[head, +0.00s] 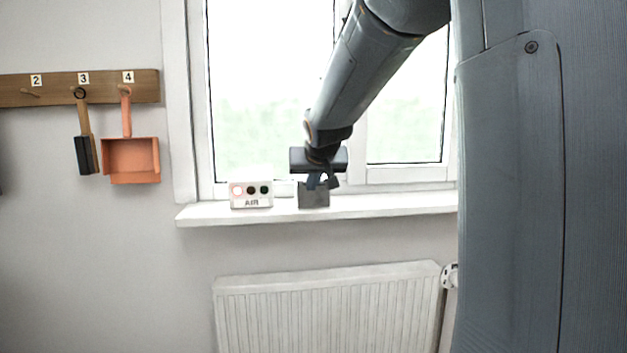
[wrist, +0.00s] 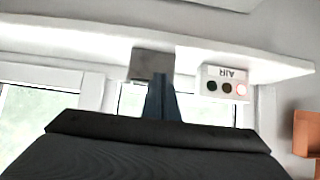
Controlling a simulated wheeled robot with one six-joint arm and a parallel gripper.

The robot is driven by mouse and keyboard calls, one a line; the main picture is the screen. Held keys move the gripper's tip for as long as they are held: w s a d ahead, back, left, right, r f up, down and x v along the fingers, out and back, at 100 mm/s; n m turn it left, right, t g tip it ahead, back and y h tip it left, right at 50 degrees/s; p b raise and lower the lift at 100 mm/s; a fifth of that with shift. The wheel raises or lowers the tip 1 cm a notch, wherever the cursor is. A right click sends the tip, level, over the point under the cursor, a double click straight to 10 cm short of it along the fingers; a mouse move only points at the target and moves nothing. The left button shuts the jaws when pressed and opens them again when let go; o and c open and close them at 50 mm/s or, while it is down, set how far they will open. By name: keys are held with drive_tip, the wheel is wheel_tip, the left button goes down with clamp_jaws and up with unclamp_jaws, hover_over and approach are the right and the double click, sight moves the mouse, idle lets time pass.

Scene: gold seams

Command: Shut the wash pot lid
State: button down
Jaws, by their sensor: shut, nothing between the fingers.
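A small dark grey box-shaped pot (head: 313,198) stands on the window sill; it may be the wash pot, but no label shows. It also appears in the wrist view (wrist: 148,66), which is upside down. I cannot make out its lid or how far it is open. My gripper (head: 318,184) is at the pot's top in the head view and hides part of it. In the wrist view my gripper's fingers (wrist: 158,78) are together and overlap the pot's edge. I cannot tell whether they touch it.
A white AIR box (head: 251,195) with three round lights, the red one lit, stands left of the pot on the sill (head: 400,204). The window is behind, a radiator (head: 330,300) below. A brush (head: 86,150) and orange dustpan (head: 131,160) hang from a hook rail (head: 55,90).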

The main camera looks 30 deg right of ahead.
drive_tip(key=s+a+f+n+g+y+p, duration=0.1)
drive_tip(key=s+a+f+g+p, duration=0.2)
drive_tip(key=s, duration=0.8)
drive_tip(key=s+a+f+n+g+y+p, duration=0.1)
drive_tip(key=s+a+f+g+p, duration=0.2)
drive_tip(key=s+a+f, duration=0.5)
drive_tip(key=s+a+f+n+g+y+p, duration=0.1)
drive_tip(key=s+a+f+g+p, duration=0.3)
drive_tip(key=s, duration=1.2)
drive_tip(key=shift+a+f+p, duration=0.65)
drive_tip(key=shift+f+p, duration=0.1)
drive_tip(key=shift+f, duration=0.05)
drive_tip(key=shift+d, duration=0.1)
